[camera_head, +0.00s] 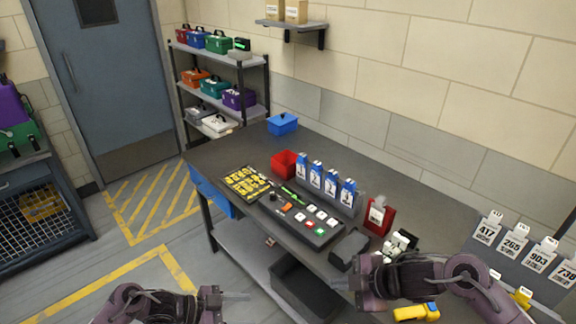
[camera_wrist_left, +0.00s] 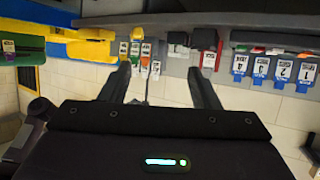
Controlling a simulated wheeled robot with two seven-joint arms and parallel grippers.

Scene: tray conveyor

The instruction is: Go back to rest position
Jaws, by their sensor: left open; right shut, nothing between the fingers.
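My left gripper (camera_head: 236,297) shows at the bottom of the head view, its fingers pointing right, in front of the workbench and over the floor side. In the left wrist view its two fingers (camera_wrist_left: 160,75) are spread apart with nothing between them. My right gripper (camera_head: 342,284) reaches in from the right, at the near edge of the workbench (camera_head: 232,148). Its fingers point left, are together and hold nothing. The left wrist view looks tilted over, with the bench items near its top.
On the bench stand a red bin (camera_head: 284,164), several blue tagged items (camera_head: 331,184), a button panel (camera_head: 303,216), a yellow-marked board (camera_head: 246,183) and a red tagged item (camera_head: 379,214). A dark bin (camera_head: 303,291) sits below.

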